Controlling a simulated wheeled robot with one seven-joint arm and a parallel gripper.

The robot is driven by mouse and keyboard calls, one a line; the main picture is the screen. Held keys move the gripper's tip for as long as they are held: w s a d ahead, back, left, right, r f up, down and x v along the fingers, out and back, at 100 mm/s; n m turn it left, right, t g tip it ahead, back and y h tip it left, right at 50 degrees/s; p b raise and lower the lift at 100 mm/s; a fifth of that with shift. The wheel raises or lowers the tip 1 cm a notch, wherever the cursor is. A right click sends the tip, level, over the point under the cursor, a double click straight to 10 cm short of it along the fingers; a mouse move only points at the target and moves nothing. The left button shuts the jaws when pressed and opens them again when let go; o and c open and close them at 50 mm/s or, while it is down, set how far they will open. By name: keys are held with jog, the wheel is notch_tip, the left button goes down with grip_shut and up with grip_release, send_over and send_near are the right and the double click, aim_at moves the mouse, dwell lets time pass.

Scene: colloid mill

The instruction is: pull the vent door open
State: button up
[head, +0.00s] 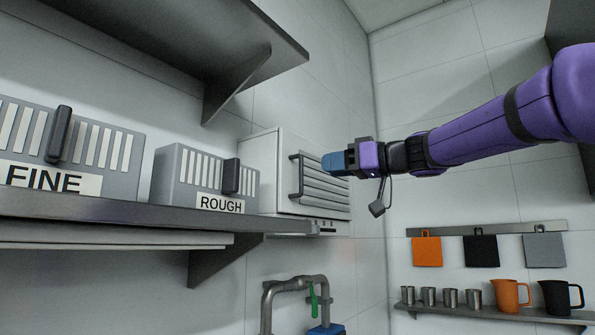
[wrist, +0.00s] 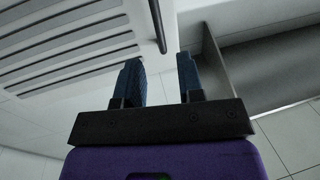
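The vent door (head: 325,190) is the slatted front of a pale box on the wall, at the middle of the head view. It looks closed. Its dark bar handle (head: 297,176) stands upright near the door's left edge. In the wrist view the slatted door (wrist: 65,40) fills the upper left, and the handle (wrist: 157,22) comes down from the top edge. My gripper (head: 325,163) is in front of the door, right of the handle. In the wrist view its blue fingers (wrist: 160,62) are apart and empty. The handle's end lies just ahead of the gap, not visibly gripped.
A grey shelf (head: 120,211) at left bears boxes labelled FINE (head: 120,150) and ROUGH (head: 190,180). Another shelf (head: 170,35) hangs above. Pipes (head: 290,284) run below the door. Jugs and cups stand on a low shelf (head: 480,312) at right.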

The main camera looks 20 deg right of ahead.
aim_at(301, 189)
jog(key=x, duration=0.8)
jog(key=shift+f, duration=0.1)
grip_shut()
